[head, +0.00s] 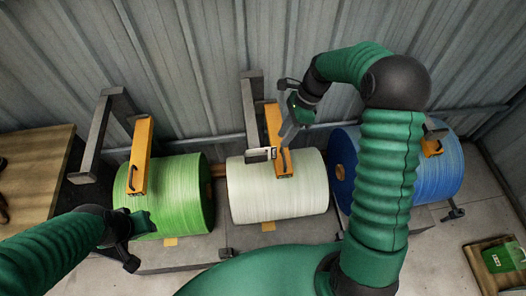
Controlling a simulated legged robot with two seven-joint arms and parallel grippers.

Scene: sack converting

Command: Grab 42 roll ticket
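A small white ticket (260,155) with dark marks shows at the upper part of the white roll (278,200), beside the middle orange arm. Its number is too small to read. My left gripper (138,241) is low at the left, in front of the green roll (185,195). Its fingertips are dark and partly hidden, and I see nothing held in it.
A blue roll (443,180) stands at the right, partly behind my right arm. Orange arms (141,160) on grey brackets reach over the rolls. A wooden table (35,165) is at the left. A wooden tray (477,268) with a green item lies at the lower right. A corrugated wall is behind.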

